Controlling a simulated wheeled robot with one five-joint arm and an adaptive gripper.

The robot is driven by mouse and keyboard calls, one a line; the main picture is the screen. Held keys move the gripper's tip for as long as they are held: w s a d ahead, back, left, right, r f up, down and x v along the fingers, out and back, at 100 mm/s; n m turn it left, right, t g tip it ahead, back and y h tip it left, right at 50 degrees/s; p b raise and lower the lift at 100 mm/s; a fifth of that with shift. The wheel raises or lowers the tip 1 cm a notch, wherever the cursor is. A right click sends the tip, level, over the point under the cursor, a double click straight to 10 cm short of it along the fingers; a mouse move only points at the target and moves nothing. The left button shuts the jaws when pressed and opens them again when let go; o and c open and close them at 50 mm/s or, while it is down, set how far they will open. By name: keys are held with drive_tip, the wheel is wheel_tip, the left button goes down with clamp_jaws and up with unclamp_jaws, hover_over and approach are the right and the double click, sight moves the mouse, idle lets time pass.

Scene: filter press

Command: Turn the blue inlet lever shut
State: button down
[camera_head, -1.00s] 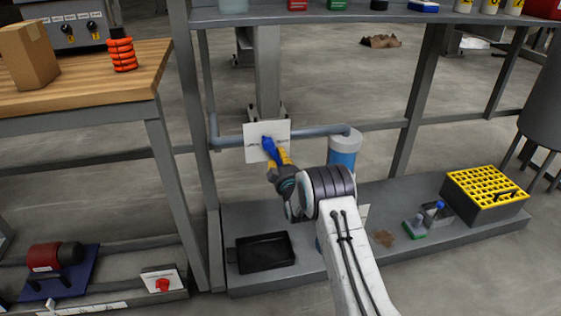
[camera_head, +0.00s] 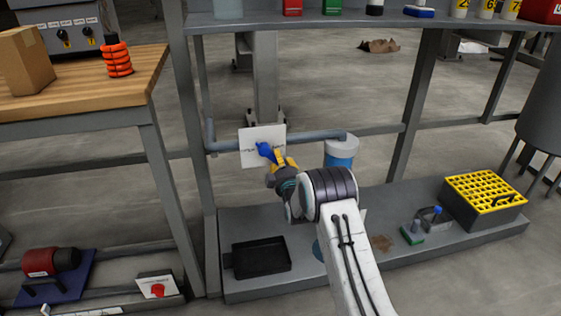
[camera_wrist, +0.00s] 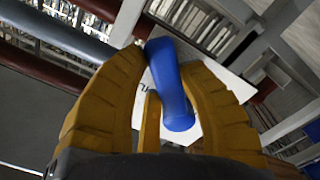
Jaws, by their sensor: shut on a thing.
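The blue inlet lever (camera_head: 266,151) is in front of a white label plate (camera_head: 249,158) on the grey pipe. In the head view it slants down to the right from its pivot. My gripper (camera_head: 279,163) is at the lever's lower right end, its yellow fingers around it. In the wrist view the lever (camera_wrist: 172,85) lies between the yellow fingers of my gripper (camera_wrist: 170,95), which are shut on it. Part of the plate's lettering is hidden by the lever and fingers.
A blue-and-white filter housing (camera_head: 341,152) stands right of the plate. A black tray (camera_head: 262,257) lies on the grey base below. A yellow-topped crate (camera_head: 485,195) and small bottles sit at the right. A wooden bench (camera_head: 90,95) stands at the left.

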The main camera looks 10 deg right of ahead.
drive_tip(key=shift+w+a+r, duration=0.1)
drive_tip(key=shift+a+r, duration=0.05)
drive_tip(key=shift+r, duration=0.1)
drive_tip(key=c, duration=1)
unclamp_jaws()
drive_tip(key=shift+c, duration=0.2)
drive_tip(key=o, duration=0.3)
drive_tip(key=shift+f, duration=0.2)
drive_tip(key=s, duration=1.2)
